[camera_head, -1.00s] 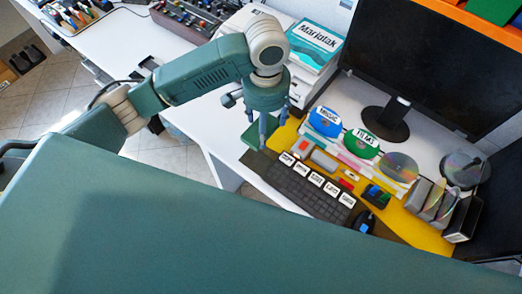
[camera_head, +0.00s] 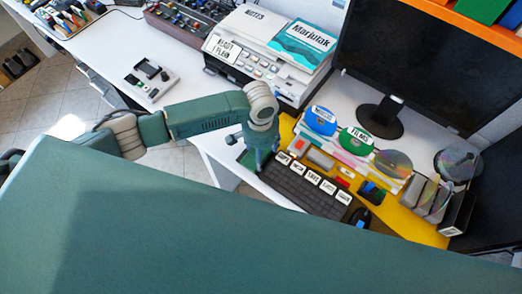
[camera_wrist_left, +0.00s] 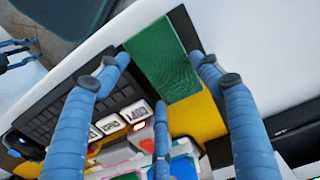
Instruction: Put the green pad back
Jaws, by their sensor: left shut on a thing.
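The green pad (camera_wrist_left: 163,58) is a flat, dark green rectangle at the desk's front edge, beside the end of the black keyboard. In the left wrist view it lies between the two blue side fingers of my left gripper (camera_wrist_left: 165,68), with the third finger below its near end. My left gripper is shut on it. In the head view the gripper (camera_head: 259,160) is low at the left end of the keyboard, and the pad (camera_head: 246,159) is partly hidden. Blue finger-like parts, apparently my right gripper (camera_wrist_left: 18,50), show at the left wrist view's upper left; their opening is unclear.
The keyboard (camera_head: 300,192) lies on a yellow mat (camera_head: 427,232). Blue and green disc labels, bare discs and grey holders stand behind it. A printer (camera_head: 255,65) stands behind my left arm, and a monitor (camera_head: 420,60) at the back. White desk surface is clear left of the pad.

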